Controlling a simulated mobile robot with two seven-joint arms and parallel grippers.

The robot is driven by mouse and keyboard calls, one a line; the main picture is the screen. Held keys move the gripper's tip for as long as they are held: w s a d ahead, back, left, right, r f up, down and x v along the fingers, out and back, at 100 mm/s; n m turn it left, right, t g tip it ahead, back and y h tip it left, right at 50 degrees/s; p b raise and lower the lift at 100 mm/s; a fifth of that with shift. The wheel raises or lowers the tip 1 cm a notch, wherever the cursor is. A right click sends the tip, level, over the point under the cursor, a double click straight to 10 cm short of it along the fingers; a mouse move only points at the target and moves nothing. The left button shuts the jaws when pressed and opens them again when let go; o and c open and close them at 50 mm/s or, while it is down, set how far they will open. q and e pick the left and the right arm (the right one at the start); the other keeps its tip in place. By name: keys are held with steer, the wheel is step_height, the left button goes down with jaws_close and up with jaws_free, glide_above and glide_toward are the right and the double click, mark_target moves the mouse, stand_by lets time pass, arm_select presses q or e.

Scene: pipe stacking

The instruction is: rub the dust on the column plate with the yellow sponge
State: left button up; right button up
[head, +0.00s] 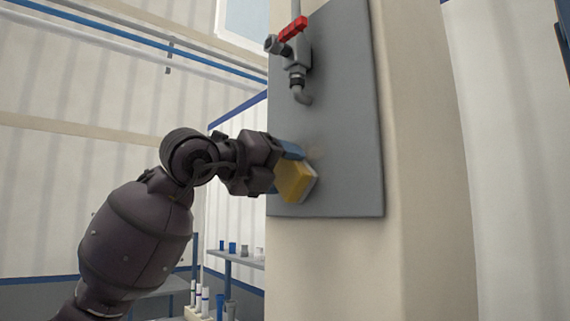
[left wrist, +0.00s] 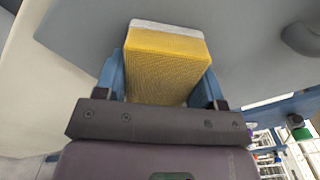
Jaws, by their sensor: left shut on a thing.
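The yellow sponge (head: 295,182) has a pale layer on its far side. My left gripper (head: 288,172) is shut on it and holds it at the lower part of the grey column plate (head: 345,120). The sponge (left wrist: 167,65) also shows between the blue fingers of the left gripper (left wrist: 165,85) in the left wrist view, its pale face towards the plate (left wrist: 245,45). I cannot tell whether it touches the plate. A faint brownish dust patch (head: 317,153) shows on the plate just above and right of the sponge. My right gripper is not in view.
A grey tap with a red handle (head: 293,28) and a downturned spout (head: 302,95) sticks out from the plate above the sponge. The beige column (head: 420,150) stands behind. A shelf with small cups (head: 240,255) is at the lower left, behind my arm.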

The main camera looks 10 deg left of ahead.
mark_target(310, 155)
arm_select(q)
steer(key=shift+w+a+f, duration=0.2)
steer(key=shift+w+a, duration=1)
steer(key=shift+a, duration=0.25)
steer(key=shift+r+p, duration=1)
steer(key=shift+r, duration=0.3)
steer(key=shift+s+d+f+b, duration=0.1)
steer(key=shift+s+d+b, duration=0.15)
steer(key=shift+s+d, duration=1.45)
steer(key=shift+s+d+r+b, duration=0.1)
steer(key=shift+s+d+b, duration=0.1)
steer(key=shift+s+d, duration=1.55)
steer(key=shift+s+d+f+b, duration=0.1)
steer(key=shift+s+d+b, duration=0.15)
steer(key=shift+s+d, duration=1.45)
steer(key=shift+x, duration=0.9)
steer(key=shift+w+a+b, duration=0.2)
steer(key=shift+w+a, duration=0.35)
steer(key=shift+a, duration=0.2)
steer(key=shift+w+a+b, duration=0.15)
steer(key=shift+w+a, duration=0.45)
steer(key=shift+a, duration=0.15)
steer(key=shift+w, duration=0.1)
